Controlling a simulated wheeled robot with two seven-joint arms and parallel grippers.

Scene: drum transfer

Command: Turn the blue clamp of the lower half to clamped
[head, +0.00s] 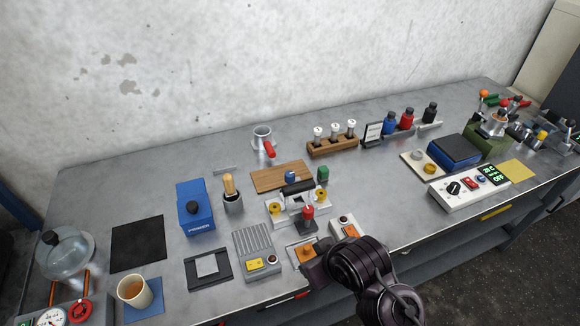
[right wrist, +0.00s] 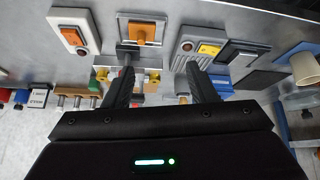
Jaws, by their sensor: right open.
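A small metal fixture (head: 283,212) with two yellow round parts, a black bar and a red-topped lever (head: 308,213) stands mid-bench. A small blue piece (head: 291,175) shows just behind the black bar; I cannot tell whether it is the blue clamp, or how it is turned. My right arm comes in from the lower right in the head view, and its wrist hides its fingertips. In the right wrist view my right gripper (right wrist: 161,85) is open and empty, with the fixture's yellow parts (right wrist: 155,76) showing between the fingers. My left gripper is out of view.
A wooden board (head: 268,178) lies behind the fixture. Bare bench (head: 385,175) lies to the right.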

